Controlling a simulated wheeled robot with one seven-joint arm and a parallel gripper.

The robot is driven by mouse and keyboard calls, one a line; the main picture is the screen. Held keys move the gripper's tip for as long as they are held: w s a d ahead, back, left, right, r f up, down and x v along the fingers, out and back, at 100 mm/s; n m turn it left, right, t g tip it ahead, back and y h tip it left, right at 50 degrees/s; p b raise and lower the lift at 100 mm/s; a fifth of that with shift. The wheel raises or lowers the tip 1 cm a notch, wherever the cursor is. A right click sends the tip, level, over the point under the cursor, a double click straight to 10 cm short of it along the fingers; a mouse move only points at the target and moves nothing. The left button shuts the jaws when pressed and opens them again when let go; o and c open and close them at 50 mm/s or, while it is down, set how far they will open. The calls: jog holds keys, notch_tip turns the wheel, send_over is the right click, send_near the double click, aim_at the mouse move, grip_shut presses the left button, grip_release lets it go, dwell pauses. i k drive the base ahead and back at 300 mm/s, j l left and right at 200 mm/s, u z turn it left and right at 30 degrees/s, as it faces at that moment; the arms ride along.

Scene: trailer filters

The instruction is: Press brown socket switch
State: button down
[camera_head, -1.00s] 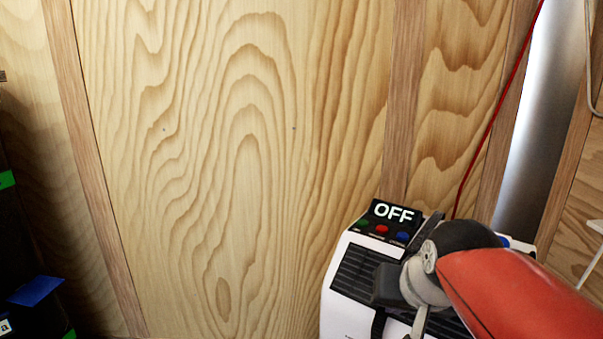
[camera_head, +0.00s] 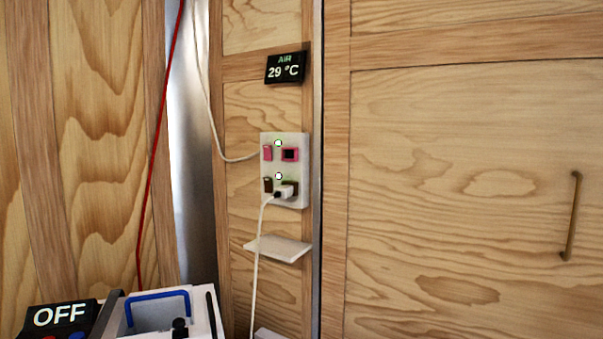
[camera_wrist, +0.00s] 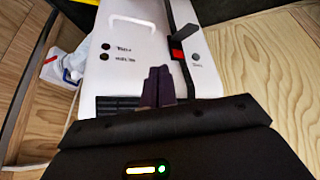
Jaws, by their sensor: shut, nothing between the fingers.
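A white socket panel (camera_head: 304,140) is fixed on the wooden wall in the head view. Its lower row has the brown socket switch (camera_head: 268,185) at left and a brown socket (camera_head: 291,188) at right with a white plug (camera_head: 283,194) in it.
A white machine with an OFF display (camera_head: 62,315) and a blue handle (camera_head: 158,295) stands at the lower left. A small shelf (camera_head: 278,247) is below the panel, and a white cable (camera_head: 257,250) hangs beside it. A 29 °C display (camera_head: 285,67) is above. A door handle (camera_head: 571,215) is at right.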

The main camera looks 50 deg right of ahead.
aim_at(268, 181)
jog(key=z, duration=1.55)
